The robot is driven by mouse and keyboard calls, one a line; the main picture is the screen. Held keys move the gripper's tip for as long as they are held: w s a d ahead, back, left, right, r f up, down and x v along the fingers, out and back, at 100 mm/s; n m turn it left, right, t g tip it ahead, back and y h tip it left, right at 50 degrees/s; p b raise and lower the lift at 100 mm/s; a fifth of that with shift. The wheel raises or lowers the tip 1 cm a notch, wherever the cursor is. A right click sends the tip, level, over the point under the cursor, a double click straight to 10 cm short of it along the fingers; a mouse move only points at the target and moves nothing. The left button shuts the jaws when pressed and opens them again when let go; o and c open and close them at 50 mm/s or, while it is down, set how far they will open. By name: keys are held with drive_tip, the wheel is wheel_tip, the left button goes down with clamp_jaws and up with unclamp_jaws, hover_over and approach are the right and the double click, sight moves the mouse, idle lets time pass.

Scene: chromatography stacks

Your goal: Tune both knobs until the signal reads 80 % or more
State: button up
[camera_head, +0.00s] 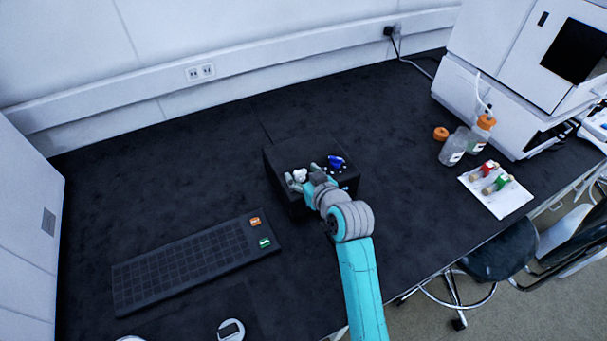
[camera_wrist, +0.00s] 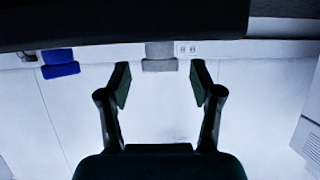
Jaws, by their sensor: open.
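A black box (camera_head: 284,162) stands on the dark bench, with a blue knob (camera_head: 336,161) and a white knob (camera_head: 300,175) on it. My gripper (camera_wrist: 160,70) is open and empty beside the box. In the wrist view, the pale knob (camera_wrist: 160,57) lies between the two fingertips, with a gap on each side. The blue knob (camera_wrist: 60,63) is farther left there. The box (camera_wrist: 120,20) fills the top of that view. My arm covers part of the box in the head view. I cannot see a readable signal value.
A black grid rack (camera_head: 190,262) with an orange and a green block lies front left. Bottles (camera_head: 453,147) and a white tray (camera_head: 510,202) with vials stand to the right, near a large white instrument (camera_head: 500,100). The bench left of the box is clear.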

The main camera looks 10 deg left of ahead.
drive_tip(key=shift+s+d, duration=0.1)
drive_tip(key=v, duration=1.1)
drive_tip(key=shift+s+d+r, duration=0.15)
drive_tip(key=shift+s+d, duration=0.1)
drive_tip(key=s+d+f+m+h, duration=0.1)
drive_tip(key=s+d+f, duration=0.2)
drive_tip(key=s+d, duration=0.1)
drive_tip(key=s+d+f+m+t+h, duration=0.1)
drive_tip(key=s+d+f+m, duration=0.1)
drive_tip(key=s+d+f, duration=0.2)
drive_tip(key=s+d+f+m+t+h, duration=0.1)
drive_tip(key=s+d+f, duration=0.3)
drive_tip(key=s, duration=0.5)
drive_tip(key=shift+s+d+f+m+h, duration=0.15)
drive_tip(key=shift+d+f+m+h, duration=0.15)
drive_tip(key=shift+d+h, duration=0.3)
drive_tip(key=s+d+r+m+h, duration=0.1)
drive_tip(key=s+d+r, duration=0.2)
drive_tip(key=s, duration=0.8)
drive_tip(key=s+d+r+m+t+h, duration=0.1)
drive_tip(key=s+d+r+h, duration=0.1)
drive_tip(key=s, duration=0.9)
drive_tip(key=shift+s+d+r+t, duration=0.3)
drive_tip(key=shift+d+r, duration=0.15)
drive_tip(key=shift+d, duration=0.25)
